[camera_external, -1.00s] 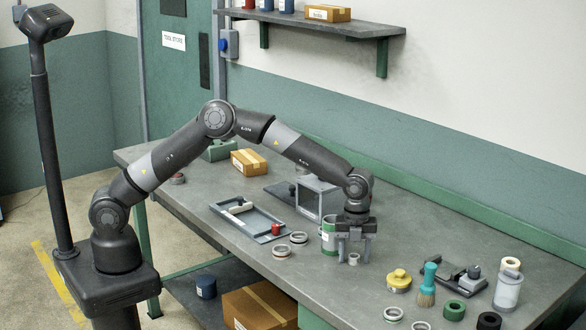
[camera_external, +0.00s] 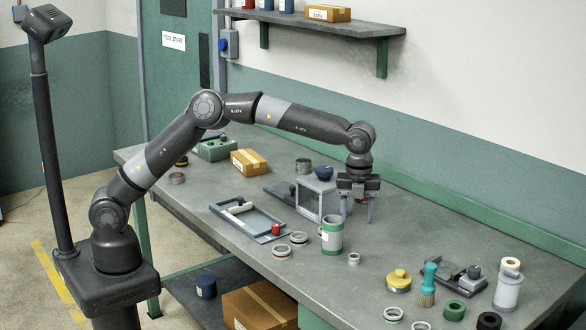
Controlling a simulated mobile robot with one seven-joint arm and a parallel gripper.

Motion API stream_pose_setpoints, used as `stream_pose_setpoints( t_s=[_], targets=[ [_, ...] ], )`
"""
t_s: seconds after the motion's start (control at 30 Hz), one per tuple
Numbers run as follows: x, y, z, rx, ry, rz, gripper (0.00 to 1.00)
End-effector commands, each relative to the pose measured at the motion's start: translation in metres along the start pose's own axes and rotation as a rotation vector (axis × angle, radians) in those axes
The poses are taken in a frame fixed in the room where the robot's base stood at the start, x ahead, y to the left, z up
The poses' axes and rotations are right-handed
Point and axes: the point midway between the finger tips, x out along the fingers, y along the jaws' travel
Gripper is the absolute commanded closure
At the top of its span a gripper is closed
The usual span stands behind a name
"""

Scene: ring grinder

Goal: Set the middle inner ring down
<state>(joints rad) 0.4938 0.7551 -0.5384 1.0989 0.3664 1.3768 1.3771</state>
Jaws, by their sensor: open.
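A small pale metal ring (camera_external: 353,259) lies flat on the grey workbench (camera_external: 240,185), just right of the green-and-grey canister (camera_external: 332,236). I take it to be the middle inner ring; the view does not label it. My gripper (camera_external: 357,212) is open, its two fingers pointing down with nothing seen between them. It hangs above and behind the small ring, clear of it, beside the grey box-shaped holder (camera_external: 309,200). Two wider rings, one (camera_external: 282,251) and another (camera_external: 298,238), lie left of the canister.
A grey tray (camera_external: 228,214) with a white piece and a red cap lies at the left. A yellow-topped pot (camera_external: 398,281), a teal brush (camera_external: 428,285) and several rings stand toward the right front. A cardboard box (camera_external: 248,162) stands farther back. Bare bench lies around the small ring.

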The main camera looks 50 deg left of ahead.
Motion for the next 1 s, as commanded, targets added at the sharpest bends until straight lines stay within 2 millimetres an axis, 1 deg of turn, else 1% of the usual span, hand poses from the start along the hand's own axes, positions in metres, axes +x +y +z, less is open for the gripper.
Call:
stream_pose_setpoints(
  t_s=[0.07, 0.17, 0.27, 0.37, 0.47, 0.5, 0.57, 0.6, 0.67, 0.7, 0.77, 0.8, 0.87, 0.9, 0.97, 1.0],
  targets=[
    [-0.002, 0.001, 0.001, -0.005, -0.002, -0.002, 0.49],
    [-0.012, 0.009, 0.009, -0.041, -0.013, -0.012, 0.49],
    [-0.031, 0.026, 0.025, -0.127, -0.035, -0.033, 0.49],
    [-0.054, 0.052, 0.048, -0.255, -0.062, -0.064, 0.49],
    [-0.075, 0.082, 0.071, -0.396, -0.085, -0.095, 0.49],
    [-0.083, 0.095, 0.08, -0.453, -0.092, -0.108, 0.49],
    [-0.093, 0.116, 0.093, -0.542, -0.102, -0.129, 0.49],
    [-0.1, 0.13, 0.101, -0.601, -0.108, -0.143, 0.49],
    [-0.109, 0.151, 0.113, -0.693, -0.113, -0.165, 0.49],
    [-0.114, 0.167, 0.121, -0.754, -0.117, -0.179, 0.49],
    [-0.122, 0.189, 0.131, -0.848, -0.118, -0.202, 0.49],
    [-0.125, 0.205, 0.138, -0.911, -0.118, -0.216, 0.49],
    [-0.131, 0.229, 0.147, -1.006, -0.116, -0.241, 0.49],
    [-0.134, 0.245, 0.152, -1.07, -0.112, -0.256, 0.49],
    [-0.137, 0.27, 0.16, -1.167, -0.106, -0.281, 0.49],
    [-0.139, 0.287, 0.164, -1.232, -0.1, -0.297, 0.49]
  ],
)
